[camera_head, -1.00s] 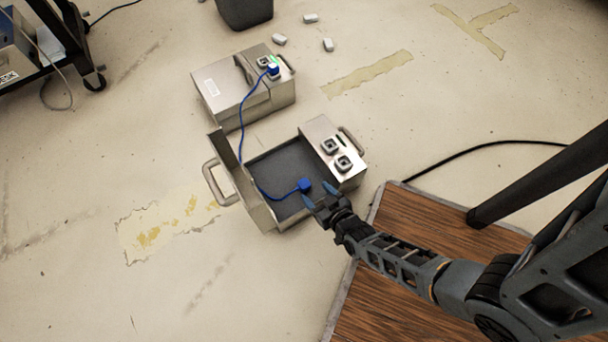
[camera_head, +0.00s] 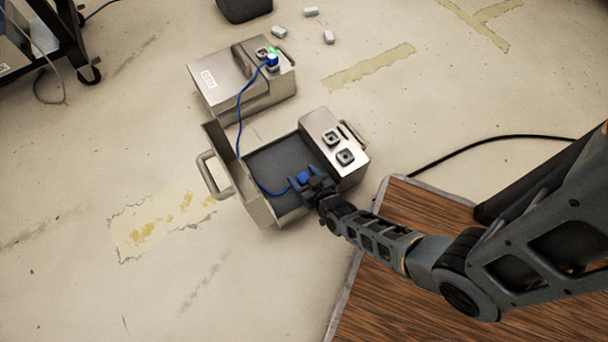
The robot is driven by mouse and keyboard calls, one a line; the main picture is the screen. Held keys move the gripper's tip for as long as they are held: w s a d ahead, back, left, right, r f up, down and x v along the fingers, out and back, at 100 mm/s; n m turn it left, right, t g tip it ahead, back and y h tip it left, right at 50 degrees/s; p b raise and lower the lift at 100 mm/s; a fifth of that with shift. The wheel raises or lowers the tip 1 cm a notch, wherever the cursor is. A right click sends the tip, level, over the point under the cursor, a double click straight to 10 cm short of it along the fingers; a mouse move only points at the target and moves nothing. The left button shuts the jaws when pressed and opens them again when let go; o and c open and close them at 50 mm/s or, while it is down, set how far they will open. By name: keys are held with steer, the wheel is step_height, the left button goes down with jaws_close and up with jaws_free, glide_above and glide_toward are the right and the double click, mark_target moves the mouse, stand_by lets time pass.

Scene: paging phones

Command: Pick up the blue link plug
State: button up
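The blue link plug (camera_head: 303,177) lies at the right front part of the open metal case's dark tray (camera_head: 276,166), on the end of a blue cable (camera_head: 240,121). The gripper partly hides the plug. The cable's other end goes into a socket with a green light (camera_head: 272,57) on the second metal case (camera_head: 224,82).
The open case has two free sockets on its right panel (camera_head: 323,123), a raised lid on the left and a side handle (camera_head: 206,176). A wooden platform (camera_head: 420,215) with a metal edge lies at lower right. A black cable (camera_head: 480,140) crosses the floor.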

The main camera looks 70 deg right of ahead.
mark_target(305, 176)
steer(key=c, duration=1)
step_height(305, 176, up, 17)
steer(key=p, duration=1.3)
steer(key=shift+f, duration=0.1)
steer(key=shift+s+d+b, duration=0.4)
steer(key=shift+d+b, duration=0.6)
steer(key=shift+d, duration=0.95)
steer(key=shift+s+d+b, duration=0.4)
steer(key=shift+d+b, duration=0.65)
steer(key=shift+d, duration=0.95)
steer(key=shift+s+d+b, duration=0.4)
steer(key=shift+d+b, duration=0.6)
steer(key=shift+d, duration=0.95)
